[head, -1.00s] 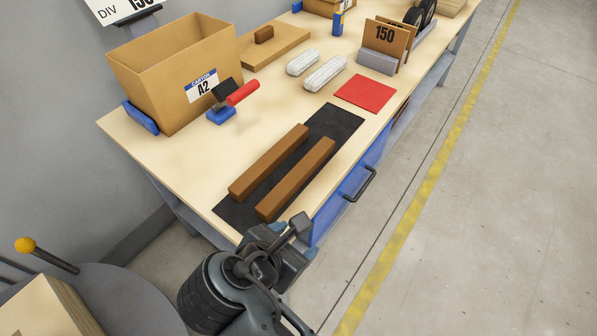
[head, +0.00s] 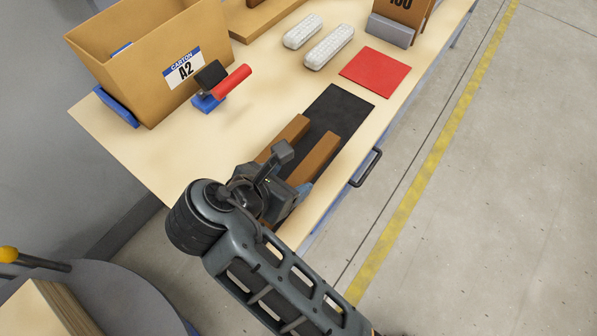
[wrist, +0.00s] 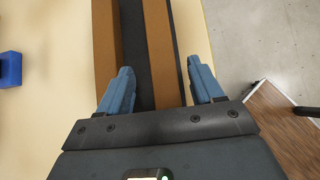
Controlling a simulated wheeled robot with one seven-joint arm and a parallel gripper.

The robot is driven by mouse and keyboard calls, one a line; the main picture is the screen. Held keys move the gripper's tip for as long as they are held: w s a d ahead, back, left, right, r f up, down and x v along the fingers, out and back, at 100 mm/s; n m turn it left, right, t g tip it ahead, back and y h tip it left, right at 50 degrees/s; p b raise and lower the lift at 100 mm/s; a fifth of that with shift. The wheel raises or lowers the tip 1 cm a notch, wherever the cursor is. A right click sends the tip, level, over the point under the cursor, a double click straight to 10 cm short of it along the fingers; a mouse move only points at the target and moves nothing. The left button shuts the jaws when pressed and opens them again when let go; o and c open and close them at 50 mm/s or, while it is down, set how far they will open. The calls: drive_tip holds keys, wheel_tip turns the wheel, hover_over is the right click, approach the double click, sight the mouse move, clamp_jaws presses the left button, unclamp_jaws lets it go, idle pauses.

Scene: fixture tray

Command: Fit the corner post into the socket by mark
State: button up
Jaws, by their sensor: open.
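Two long brown wooden bars, which look like the corner posts, lie side by side on a black mat (head: 339,109). The left bar (head: 288,136) and the right bar (head: 318,155) are partly hidden by my arm in the head view. My gripper (wrist: 162,85) is open above their near part. In the wrist view the right bar (wrist: 162,45) runs between the blue fingers. The left bar (wrist: 106,45) passes behind the left finger. Neither bar is visibly gripped. I cannot make out a socket or its mark in these frames.
A carton marked A2 (head: 150,62) and a red-handled tool on a blue base (head: 226,92) stand to the left. Two white blocks (head: 329,48) and a red mat (head: 375,72) lie beyond the black mat. A drawer handle (head: 368,168) sticks out at the table's right side.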

sight(301, 174)
drive_tip(key=shift+x, duration=2.65)
drive_tip(key=shift+d+r, duration=0.15)
drive_tip(key=c, duration=1)
drive_tip(key=shift+c, duration=0.4)
drive_tip(key=shift+r, duration=0.1)
